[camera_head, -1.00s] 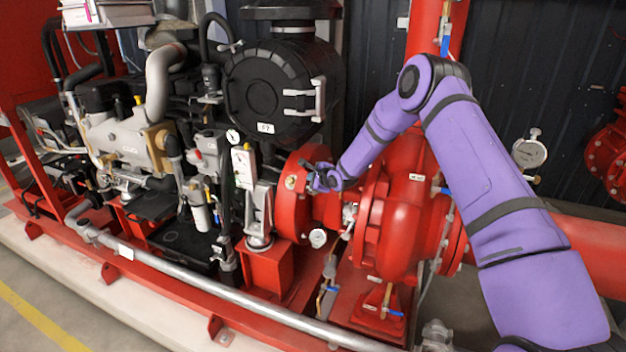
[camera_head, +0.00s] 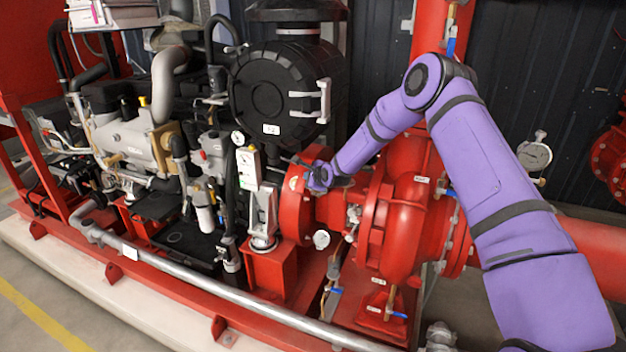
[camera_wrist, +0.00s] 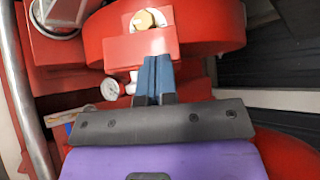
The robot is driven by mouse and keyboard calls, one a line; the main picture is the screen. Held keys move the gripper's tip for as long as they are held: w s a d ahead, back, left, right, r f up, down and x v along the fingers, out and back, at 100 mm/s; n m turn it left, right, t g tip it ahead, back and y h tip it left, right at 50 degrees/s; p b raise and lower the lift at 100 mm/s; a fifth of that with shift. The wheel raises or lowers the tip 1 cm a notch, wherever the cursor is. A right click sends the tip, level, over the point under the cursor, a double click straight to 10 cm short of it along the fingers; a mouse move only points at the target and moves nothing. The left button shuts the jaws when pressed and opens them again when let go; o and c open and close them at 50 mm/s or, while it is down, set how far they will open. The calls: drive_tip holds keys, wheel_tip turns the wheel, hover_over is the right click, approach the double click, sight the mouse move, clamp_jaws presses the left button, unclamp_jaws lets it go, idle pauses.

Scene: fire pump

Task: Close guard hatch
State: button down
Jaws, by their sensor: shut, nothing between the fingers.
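A red round guard housing (camera_head: 296,208) stands between the engine and the red pump; the wrist view shows its curved side (camera_wrist: 215,30). A red plate (camera_wrist: 140,47) with a brass knob (camera_wrist: 146,20) sits on it, and looks like the guard hatch, though I cannot be sure how far open it is. My gripper (camera_wrist: 156,62) is shut and empty, its blue fingers pointing at the plate's lower edge. I cannot tell if they touch it. In the head view my gripper (camera_head: 285,159) is at the top of the housing.
A black round cover (camera_head: 270,85) with a metal handle is above left. The red pump (camera_head: 405,220) is under my arm. A grey pipe (camera_head: 220,287) runs along the front.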

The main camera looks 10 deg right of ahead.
sight(298, 185)
drive_tip(key=shift+w+a+r, duration=0.1)
drive_tip(key=shift+w+a, duration=0.2)
drive_tip(key=shift+a, duration=0.35)
drive_tip(key=shift+w+a+r, duration=0.1)
drive_tip(key=shift+w+a, duration=0.25)
drive_tip(key=shift+a, duration=0.25)
drive_tip(key=shift+w+a+r, duration=0.1)
drive_tip(key=shift+w+a, duration=0.2)
drive_tip(key=shift+a, duration=0.65)
drive_tip(key=w+a+f+m+h, duration=0.1)
drive_tip(key=w+a+h, duration=0.2)
drive_tip(key=w+a, duration=0.1)
drive_tip(key=shift+w+f+m+g, duration=0.3)
drive_tip(key=shift+w+f+g, duration=0.1)
drive_tip(key=shift+w, duration=0.45)
